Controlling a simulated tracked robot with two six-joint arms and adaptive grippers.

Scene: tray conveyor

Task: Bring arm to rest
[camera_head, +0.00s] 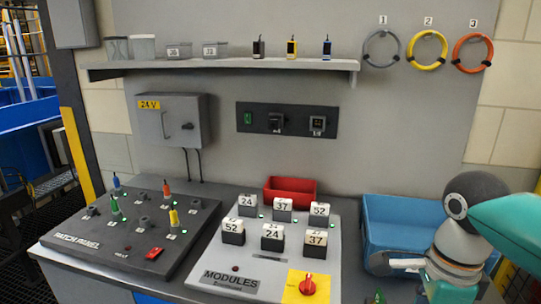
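My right arm comes in from the right edge, with a teal link and a dark round joint. My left arm and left gripper are not in view.
The modules panel (222,262) with numbered blocks and a red knob (307,285) lies left of the gripper. Behind it is a red bin (290,190). The patch panel (150,262) with coloured plugs is further left. A shelf (220,66) and cable rings (428,51) are on the wall.

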